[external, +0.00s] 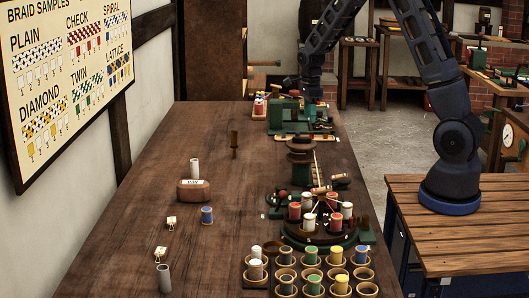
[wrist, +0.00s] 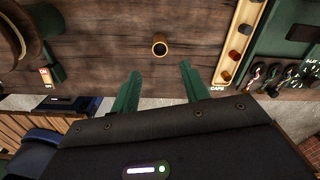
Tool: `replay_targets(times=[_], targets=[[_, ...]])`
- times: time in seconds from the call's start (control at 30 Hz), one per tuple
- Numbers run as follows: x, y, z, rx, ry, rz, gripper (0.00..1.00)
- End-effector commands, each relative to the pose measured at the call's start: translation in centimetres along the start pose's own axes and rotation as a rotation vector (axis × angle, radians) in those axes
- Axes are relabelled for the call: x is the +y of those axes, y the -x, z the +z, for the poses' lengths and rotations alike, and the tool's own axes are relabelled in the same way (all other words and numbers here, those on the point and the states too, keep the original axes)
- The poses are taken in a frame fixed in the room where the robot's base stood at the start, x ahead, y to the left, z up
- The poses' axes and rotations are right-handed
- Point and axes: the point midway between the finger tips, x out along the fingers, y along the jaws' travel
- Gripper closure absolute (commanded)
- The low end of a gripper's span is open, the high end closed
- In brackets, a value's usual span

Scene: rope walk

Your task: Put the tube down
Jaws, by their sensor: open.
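A small brown upright cylinder with a dark, hollow-looking top (wrist: 160,46) stands on the wooden table in the wrist view, beyond my fingertips and apart from them. It appears to be the brown upright piece (external: 234,144) in the external view. My gripper (wrist: 160,78) is open, its two green fingers apart with nothing between them. In the external view my gripper (external: 314,112) is low over the table's far right part. Which tube is meant is unclear.
A tan caps tray (wrist: 226,72) and a green rack (wrist: 262,50) lie right of my fingers. A round carousel of spools (external: 318,240) and several spool cups (external: 285,275) fill the table's near right. A blue spool (external: 207,215) stands left. The table's middle left is mostly clear.

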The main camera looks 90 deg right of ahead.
Motion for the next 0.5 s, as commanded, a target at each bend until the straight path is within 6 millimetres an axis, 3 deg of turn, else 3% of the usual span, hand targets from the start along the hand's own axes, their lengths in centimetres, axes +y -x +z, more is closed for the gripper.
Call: replay_targets(times=[0.17, 0.27, 0.5], targets=[[0.3, 0.6, 0.3, -0.003, 0.018, -0.002, 0.55], [1.6, 2.0, 1.2, -0.015, 0.091, -0.009, 0.55], [8.4, 8.4, 4.7, -0.064, 0.476, -0.049, 0.55]])
